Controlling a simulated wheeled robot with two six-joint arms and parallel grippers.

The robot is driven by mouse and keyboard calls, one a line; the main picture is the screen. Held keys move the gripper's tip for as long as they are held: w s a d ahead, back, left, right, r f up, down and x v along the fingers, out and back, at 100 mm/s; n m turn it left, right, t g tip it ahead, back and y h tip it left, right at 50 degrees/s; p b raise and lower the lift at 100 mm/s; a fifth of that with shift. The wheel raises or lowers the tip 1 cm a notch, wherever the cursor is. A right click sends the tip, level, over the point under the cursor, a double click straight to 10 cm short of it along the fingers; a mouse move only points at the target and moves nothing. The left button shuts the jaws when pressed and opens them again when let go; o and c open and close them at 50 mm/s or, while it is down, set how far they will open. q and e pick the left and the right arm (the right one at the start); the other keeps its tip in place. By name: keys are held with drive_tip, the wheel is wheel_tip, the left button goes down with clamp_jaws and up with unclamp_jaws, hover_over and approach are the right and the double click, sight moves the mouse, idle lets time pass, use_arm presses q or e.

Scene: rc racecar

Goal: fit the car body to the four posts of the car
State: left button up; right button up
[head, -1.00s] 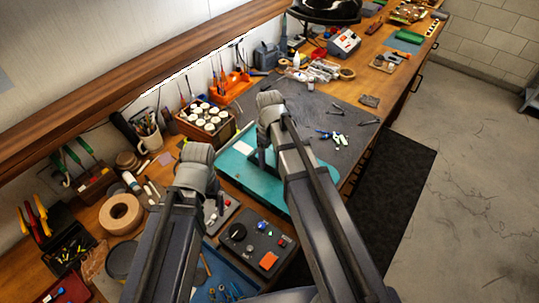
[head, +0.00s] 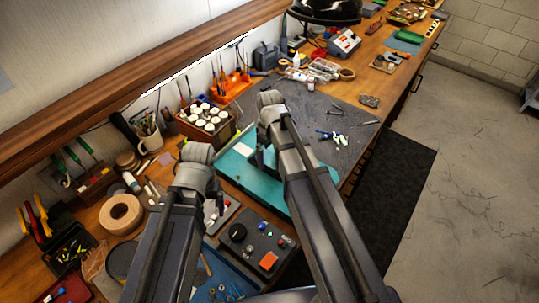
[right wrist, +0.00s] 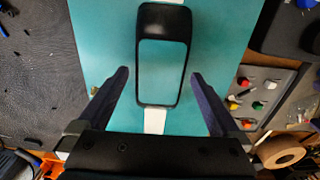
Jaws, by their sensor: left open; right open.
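A dark, rounded frame-like piece (right wrist: 163,18) with an open middle lies over the teal mat (head: 280,192) in the right wrist view. I cannot tell for sure whether it is the car body or part of the car, and no posts can be made out. My right gripper (right wrist: 160,73) is open, one finger on each side of the piece and apart from it. In the head view my right gripper (head: 262,160) is over the mat, largely hidden by its arm. My left gripper (head: 217,203) is open and empty near the control boxes, partly hidden by its arm.
A black box with knobs and an orange patch (head: 260,245) stands in front of the mat. A crate of white-topped jars (head: 205,122) and a mug (head: 150,138) stand behind. Small tools and a blue-green item (head: 332,136) lie on the grey mat (head: 315,105), which has free room.

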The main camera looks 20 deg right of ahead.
wheel_tip(320, 180, up, 7)
drive_tip(key=p, duration=0.6)
drive_tip(key=shift+f, duration=0.1)
idle(0.4)
wheel_tip(320, 180, down, 8)
drive_tip(key=b, duration=0.8)
drive_tip(key=shift+r+p, duration=0.3)
drive_tip(key=shift+p, duration=0.05)
drive_tip(key=shift+f, duration=0.15)
wheel_tip(320, 180, up, 8)
drive_tip(key=p, duration=0.7)
drive_tip(key=shift+p, duration=0.4)
wheel_tip(320, 180, down, 8)
drive_tip(key=b, duration=0.8)
wheel_tip(320, 180, up, 7)
drive_tip(key=p, duration=0.7)
